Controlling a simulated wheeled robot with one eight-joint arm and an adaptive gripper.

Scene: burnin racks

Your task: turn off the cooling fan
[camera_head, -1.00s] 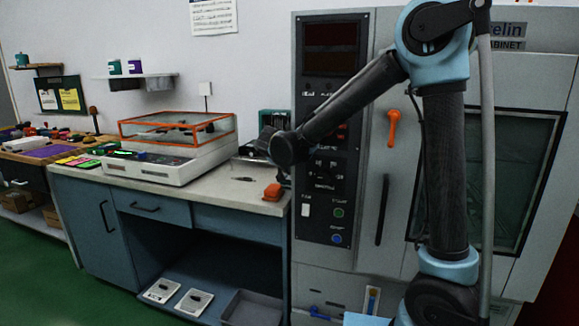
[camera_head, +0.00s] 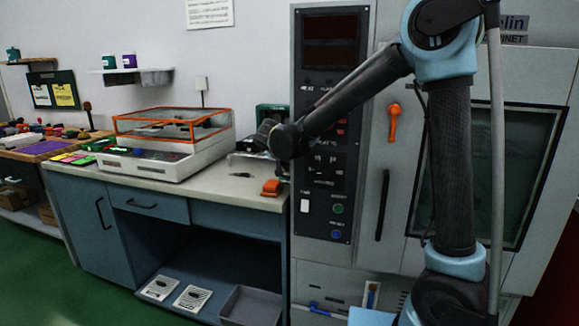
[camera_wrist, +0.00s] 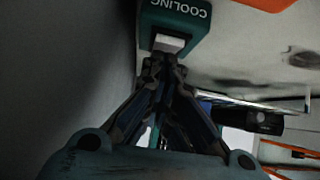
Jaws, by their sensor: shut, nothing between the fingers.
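A teal box marked "COOLING" (camera_wrist: 180,20) is at the top of the wrist view, upside down, with a white rocker or switch (camera_wrist: 168,43) on its near side. My gripper (camera_wrist: 163,62) is shut and empty, its fingertips right by that white part; I cannot tell whether they touch. In the head view a dark green box (camera_head: 272,114) stands at the back of the bench beside the cabinet, partly hidden by my arm, and looks like the same unit. My gripper (camera_head: 262,136) is just in front of it, dark and small there.
The tall grey cabinet (camera_head: 335,120) with its control panel stands close on the right. A glass-lidded orange-framed device (camera_head: 172,124) is on the bench at left. A small orange object (camera_head: 271,187) lies near the bench's front edge.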

